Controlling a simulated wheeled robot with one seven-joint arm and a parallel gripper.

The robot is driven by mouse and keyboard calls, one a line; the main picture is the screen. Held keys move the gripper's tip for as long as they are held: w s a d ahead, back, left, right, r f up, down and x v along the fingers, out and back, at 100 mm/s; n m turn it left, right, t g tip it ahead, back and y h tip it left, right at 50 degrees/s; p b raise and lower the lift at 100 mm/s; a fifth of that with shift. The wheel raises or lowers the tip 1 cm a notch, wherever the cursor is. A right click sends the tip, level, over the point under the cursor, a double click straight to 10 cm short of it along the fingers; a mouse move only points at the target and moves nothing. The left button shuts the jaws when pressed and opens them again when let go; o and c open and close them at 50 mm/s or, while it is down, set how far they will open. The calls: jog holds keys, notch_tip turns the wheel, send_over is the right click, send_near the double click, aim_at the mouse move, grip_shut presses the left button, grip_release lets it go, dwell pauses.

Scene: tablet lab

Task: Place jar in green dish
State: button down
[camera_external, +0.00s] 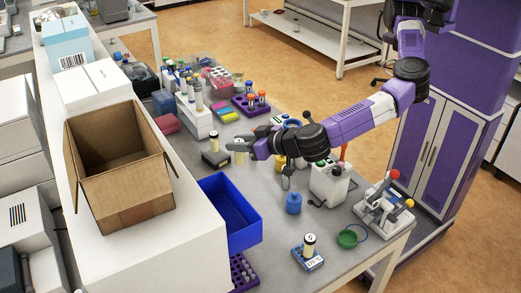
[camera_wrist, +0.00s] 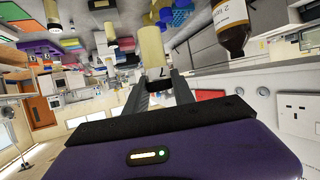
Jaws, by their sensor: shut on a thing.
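My gripper (camera_external: 240,147) reaches left over the bench and is shut on a pale yellow jar (camera_external: 239,158). In the wrist view the jar (camera_wrist: 151,43) stands out between the fingertips of my gripper (camera_wrist: 157,77), with a pale band marked in black at the fingers. I cannot tell whether its far end touches the bench. The green dish (camera_external: 348,239) lies near the bench's front right corner, well apart from the jar, and looks empty. I cannot make out the dish in the wrist view.
A similar jar (camera_external: 310,240) stands on a blue scale, and another (camera_external: 214,142) on a dark scale beside my gripper. A blue bin (camera_external: 232,213), a blue bottle (camera_external: 293,203), a white device (camera_external: 328,185) and a pipette stand (camera_external: 383,212) crowd the bench. A brown bottle (camera_wrist: 232,27) is near the fingers.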

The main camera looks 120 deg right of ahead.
jog(key=s+a+n+t, duration=0.1)
jog(key=a, duration=0.8)
jog(key=b, duration=1.7)
send_over(347, 241)
jog(key=shift+m+g, duration=0.3)
notch_tip(347, 241, down, 19)
jog(key=shift+f, duration=0.2)
jog(key=shift+f, duration=0.1)
jog(key=c, duration=1.1)
grip_release()
jog(key=shift+o, duration=0.2)
